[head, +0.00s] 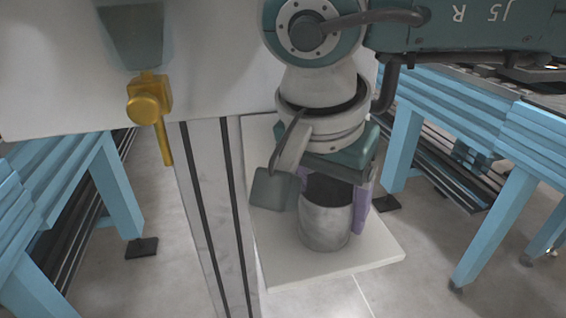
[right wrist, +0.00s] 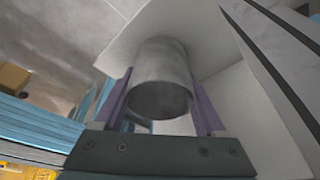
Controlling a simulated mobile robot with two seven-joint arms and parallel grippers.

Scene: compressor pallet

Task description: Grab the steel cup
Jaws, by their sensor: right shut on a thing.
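The steel cup (head: 325,226), a grey open-topped cylinder, is upright over a white plate (head: 372,258) in the head view. My right gripper (head: 332,205) reaches down from above, its purple fingers on opposite sides of the cup, shut on it. In the right wrist view the cup (right wrist: 160,78) sits between the two fingers (right wrist: 162,104), its dark mouth towards the camera. I cannot tell whether the cup's base touches the plate. My left gripper is not in view.
A brass valve-like fitting (head: 150,100) sits at the upper left, on a white panel (head: 55,75). A pale post with dark grooves (head: 210,200) stands just left of the plate. Blue benches (head: 500,130) stand on both sides. The grey floor in front is open.

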